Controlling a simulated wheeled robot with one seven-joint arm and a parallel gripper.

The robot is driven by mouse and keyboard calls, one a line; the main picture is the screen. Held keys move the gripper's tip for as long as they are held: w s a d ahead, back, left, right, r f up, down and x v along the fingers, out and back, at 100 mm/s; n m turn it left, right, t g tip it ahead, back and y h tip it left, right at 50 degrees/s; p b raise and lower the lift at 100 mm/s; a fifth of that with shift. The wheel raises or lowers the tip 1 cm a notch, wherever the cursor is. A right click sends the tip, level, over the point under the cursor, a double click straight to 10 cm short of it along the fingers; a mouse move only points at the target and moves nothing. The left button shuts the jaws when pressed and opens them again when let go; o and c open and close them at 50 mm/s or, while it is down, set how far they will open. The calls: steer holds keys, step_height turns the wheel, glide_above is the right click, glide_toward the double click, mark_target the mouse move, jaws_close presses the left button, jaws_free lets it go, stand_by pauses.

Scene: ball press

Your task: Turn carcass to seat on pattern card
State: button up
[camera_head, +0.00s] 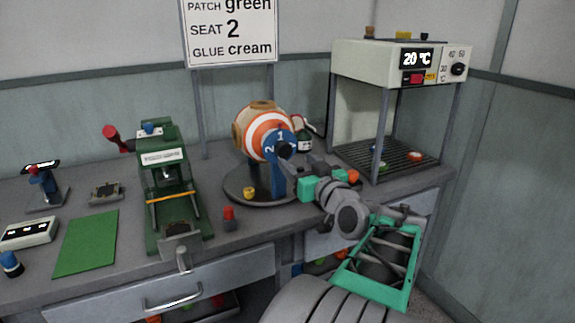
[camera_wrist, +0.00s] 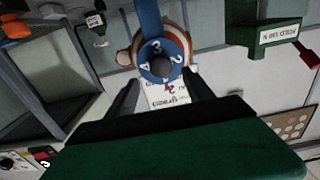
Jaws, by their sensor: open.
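The carcass ball (camera_head: 262,128), tan with orange and white rings, sits on a stand with a round base; it also shows in the wrist view (camera_wrist: 125,56). Its blue numbered dial (camera_head: 272,139) faces my gripper, with 1 at the top and 2 at the left in the head view. In the wrist view the dial (camera_wrist: 172,74) shows 3 beside the blue post. A dark knob (camera_wrist: 161,68) is at its centre. My gripper (camera_wrist: 161,92) is open, its fingers towards the dial and apart from the knob. The pattern card (camera_head: 230,30) reads patch green, seat 2, glue cream.
A green press (camera_head: 163,185) stands left of the ball, with a green sheet (camera_head: 86,243) farther left. A heater box (camera_head: 385,65) on posts stands right, over a dark rack.

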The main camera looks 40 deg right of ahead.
mark_target(286, 152)
steer(key=x, duration=0.6)
steer(key=shift+w, duration=0.25)
steer(key=shift+c, duration=0.4)
jaws_close()
